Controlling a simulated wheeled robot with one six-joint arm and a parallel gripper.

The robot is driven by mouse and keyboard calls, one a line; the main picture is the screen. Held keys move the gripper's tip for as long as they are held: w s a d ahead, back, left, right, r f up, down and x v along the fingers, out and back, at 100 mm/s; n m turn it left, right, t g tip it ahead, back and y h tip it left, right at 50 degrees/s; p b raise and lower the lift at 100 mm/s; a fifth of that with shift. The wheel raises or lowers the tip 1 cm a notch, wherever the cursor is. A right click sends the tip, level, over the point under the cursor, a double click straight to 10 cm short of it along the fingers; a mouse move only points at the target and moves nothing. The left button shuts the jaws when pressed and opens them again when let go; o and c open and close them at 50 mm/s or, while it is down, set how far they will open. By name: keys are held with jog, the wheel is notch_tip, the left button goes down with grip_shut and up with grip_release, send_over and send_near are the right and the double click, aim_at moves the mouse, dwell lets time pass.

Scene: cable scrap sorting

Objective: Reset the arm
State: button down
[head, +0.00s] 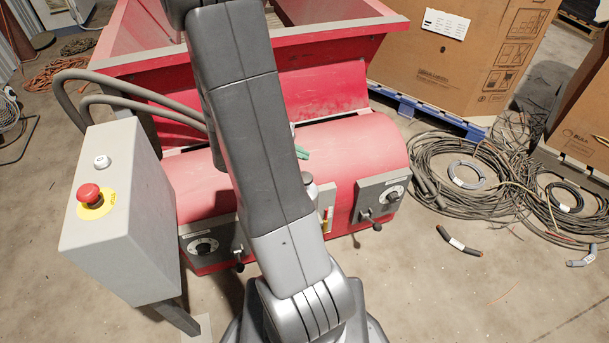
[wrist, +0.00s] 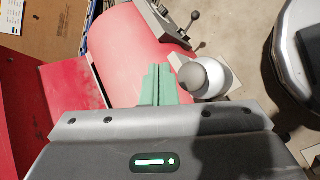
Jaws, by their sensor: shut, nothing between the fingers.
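My gripper shows its green fingers (wrist: 158,85) in the wrist view. They are closed together with nothing between them, in front of the red rounded housing of the machine (wrist: 135,45). In the head view my arm crosses the middle of the picture and hides most of the gripper. Only the green fingertips (head: 302,154) show to the right of the arm, over the red housing (head: 355,145). I cannot tell the exact gap between fingers and housing. A round grey-and-white knob (wrist: 205,77) is just right of the fingers in the wrist view.
A grey control box (head: 120,215) with a red emergency button (head: 89,194) stands at left. The machine's front has panels with levers (head: 375,222). Cable coils (head: 470,175) and short cable pieces (head: 458,241) lie on the floor at right, near large cardboard boxes (head: 455,55).

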jog(key=shift+f, duration=0.1)
notch_tip(320, 180, down, 3)
jog(key=shift+r+b, duration=0.15)
jog(key=shift+b, duration=1)
jog(key=shift+r+p, duration=0.5)
jog(key=shift+p, duration=0.3)
jog(key=shift+r+p, duration=0.15)
jog(key=shift+p, duration=0.8)
jog(key=shift+p, duration=0.4)
notch_tip(320, 180, up, 5)
jog(key=p, duration=0.3)
jog(key=shift+r, duration=0.2)
jog(key=shift+f, duration=0.15)
